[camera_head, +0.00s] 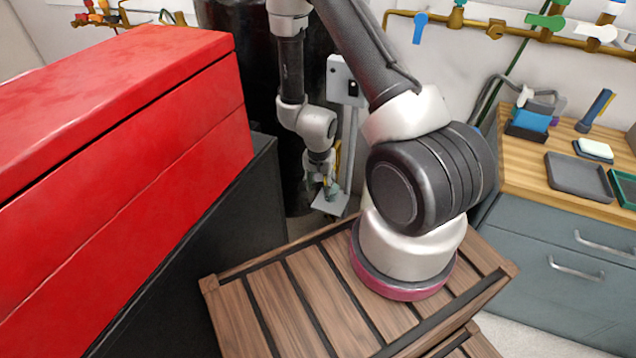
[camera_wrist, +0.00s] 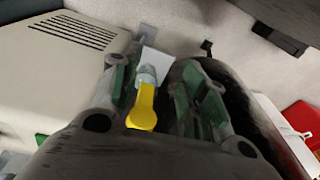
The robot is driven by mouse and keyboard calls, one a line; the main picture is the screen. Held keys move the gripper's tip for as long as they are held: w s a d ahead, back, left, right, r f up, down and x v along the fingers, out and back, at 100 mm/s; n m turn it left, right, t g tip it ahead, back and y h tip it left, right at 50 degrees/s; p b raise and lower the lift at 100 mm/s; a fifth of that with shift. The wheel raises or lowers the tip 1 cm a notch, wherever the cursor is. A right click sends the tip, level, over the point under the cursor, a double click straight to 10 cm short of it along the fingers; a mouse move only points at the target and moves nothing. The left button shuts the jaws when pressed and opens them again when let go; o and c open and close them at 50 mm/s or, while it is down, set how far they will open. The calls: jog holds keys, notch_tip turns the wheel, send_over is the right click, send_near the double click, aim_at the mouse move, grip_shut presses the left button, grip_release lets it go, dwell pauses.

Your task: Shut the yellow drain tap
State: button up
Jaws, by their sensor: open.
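The yellow drain tap (camera_wrist: 142,110) shows in the wrist view as a yellow lever on a grey fitting (camera_wrist: 147,74). It appears between my gripper's two fingers, closer to the left one. My gripper (camera_wrist: 162,72) is open, with green-padded fingers on either side of the lever. I cannot tell whether a finger touches it. In the head view my gripper (camera_head: 328,186) points down beside a dark cylindrical tank (camera_head: 240,40), low near a white plate (camera_head: 330,205). The tap is mostly hidden there by my gripper.
A white post with a switch box (camera_head: 342,82) stands just right of my gripper. A red cabinet (camera_head: 120,130) is at the left. A wooden bench (camera_head: 530,170) with trays is at the right. In the wrist view a vented beige box (camera_wrist: 60,70) lies left of the tap.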

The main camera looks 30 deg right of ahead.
jog(key=w+d+f+h, duration=0.1)
jog(key=d, duration=0.1)
jog(key=w+d+f+t, duration=0.1)
jog(key=w+d+f, duration=0.1)
jog(key=w+d+f+m+h, duration=0.1)
jog(key=w+d+f, duration=0.1)
jog(key=shift+w+f+t+h, duration=0.1)
jog(key=shift+f+t+h, duration=0.1)
jog(key=shift+t+h, duration=0.1)
grip_shut()
dwell(0.4)
